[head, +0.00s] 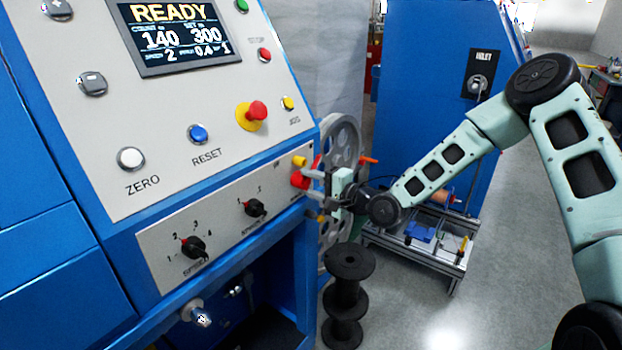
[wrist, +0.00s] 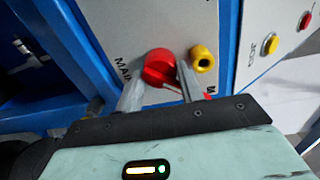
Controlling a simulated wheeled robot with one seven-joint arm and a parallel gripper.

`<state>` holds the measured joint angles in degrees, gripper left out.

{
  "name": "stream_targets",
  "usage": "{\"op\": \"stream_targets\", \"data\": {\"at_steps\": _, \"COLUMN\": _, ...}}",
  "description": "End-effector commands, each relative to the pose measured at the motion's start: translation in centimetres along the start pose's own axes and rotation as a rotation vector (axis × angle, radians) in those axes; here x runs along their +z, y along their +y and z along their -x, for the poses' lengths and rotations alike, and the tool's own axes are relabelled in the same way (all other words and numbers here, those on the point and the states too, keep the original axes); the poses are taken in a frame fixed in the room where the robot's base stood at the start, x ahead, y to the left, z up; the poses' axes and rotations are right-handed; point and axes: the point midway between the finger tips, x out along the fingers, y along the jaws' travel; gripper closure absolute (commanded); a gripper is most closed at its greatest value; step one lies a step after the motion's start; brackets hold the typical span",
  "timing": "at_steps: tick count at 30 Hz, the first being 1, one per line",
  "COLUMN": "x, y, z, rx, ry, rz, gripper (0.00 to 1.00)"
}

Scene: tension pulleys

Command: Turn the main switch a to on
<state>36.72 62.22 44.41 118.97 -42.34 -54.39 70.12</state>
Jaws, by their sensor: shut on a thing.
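The main switch is a red rotary knob (wrist: 158,68) on the grey lower panel, beside printed lettering that begins "MAI". It also shows in the head view (head: 299,180) at the panel's right end, partly hidden by my gripper. My gripper (head: 311,184) reaches it from the right. In the wrist view the two fingers (wrist: 160,88) stand on either side of the red knob and are shut on it. The knob's exact pointing direction is hard to read. The display (head: 178,35) reads READY.
A yellow knob (wrist: 203,61) sits close beside the red one. A red emergency button (head: 256,111) is higher on the panel. Black selector knobs (head: 193,247) lie to the left. A large grey reel (head: 342,150) stands behind my gripper, with black spools (head: 349,285) below.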

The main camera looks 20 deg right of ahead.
Motion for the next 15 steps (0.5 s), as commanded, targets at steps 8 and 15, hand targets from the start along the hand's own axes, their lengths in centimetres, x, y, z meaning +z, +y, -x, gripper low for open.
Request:
{"op": "stream_targets", "data": {"at_steps": 8, "x": -0.26, "y": -0.02, "z": 0.07, "rx": 0.000, "ry": -0.001, "rz": -0.122, "gripper": 1.00}}
{"op": "stream_targets", "data": {"at_steps": 15, "x": -0.32, "y": 0.09, "z": 0.07, "rx": 0.003, "ry": -0.001, "rz": -0.159, "gripper": 1.00}}
